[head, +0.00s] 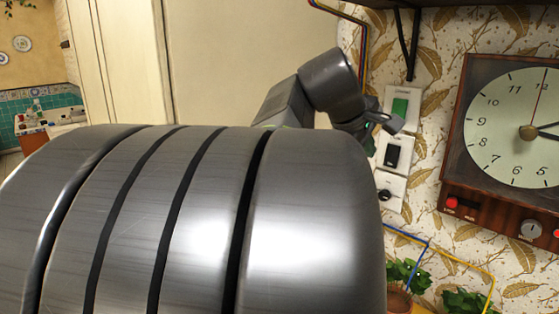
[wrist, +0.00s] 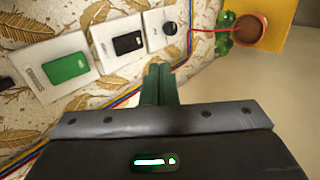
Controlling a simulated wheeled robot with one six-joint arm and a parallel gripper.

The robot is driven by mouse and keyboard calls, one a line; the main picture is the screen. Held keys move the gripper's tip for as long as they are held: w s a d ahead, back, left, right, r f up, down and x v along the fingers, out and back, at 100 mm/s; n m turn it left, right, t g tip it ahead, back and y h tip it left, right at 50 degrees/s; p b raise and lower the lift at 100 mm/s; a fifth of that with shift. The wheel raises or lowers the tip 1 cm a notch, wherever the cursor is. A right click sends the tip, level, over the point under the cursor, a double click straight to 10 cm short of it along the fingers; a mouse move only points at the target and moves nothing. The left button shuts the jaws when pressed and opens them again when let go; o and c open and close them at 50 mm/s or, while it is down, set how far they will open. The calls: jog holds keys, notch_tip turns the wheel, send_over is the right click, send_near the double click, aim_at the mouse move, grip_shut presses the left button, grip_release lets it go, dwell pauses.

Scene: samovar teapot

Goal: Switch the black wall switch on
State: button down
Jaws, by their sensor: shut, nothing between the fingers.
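The black wall switch (head: 392,156) is a dark rocker on a white plate, between a green switch above and a round black fitting below. In the wrist view the black switch (wrist: 128,43) shows left of and above my fingertips, unobstructed. My gripper (head: 392,122) is in front of the wall, between the green and black switches in the head view. It is shut and empty; its green fingers (wrist: 158,70) are together in the wrist view. I cannot tell whether the fingertips touch the wall, or which way the rocker is set.
The green switch (head: 400,107) and the round black fitting (head: 385,194) are close neighbours. A wooden clock panel (head: 452,190) hangs to the right, under a dark shelf. Coloured wires run along the wall. Potted plants (head: 402,275) stand below. My own body covers the lower left.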

jog(key=shift+w+r, duration=0.35)
send_near(389, 167)
notch_tip(389, 167, down, 3)
jog(key=shift+w+d+f+p, duration=0.3)
jog(key=shift+w+d, duration=0.25)
jog(key=shift+d, duration=0.05)
jog(key=shift+w+d+f+p, duration=0.3)
jog(key=shift+w+d, duration=0.2)
jog(key=shift+d, duration=0.05)
jog(key=shift+w+d+f, duration=0.1)
jog(key=shift+w+d, duration=0.3)
jog(key=shift+d, duration=0.05)
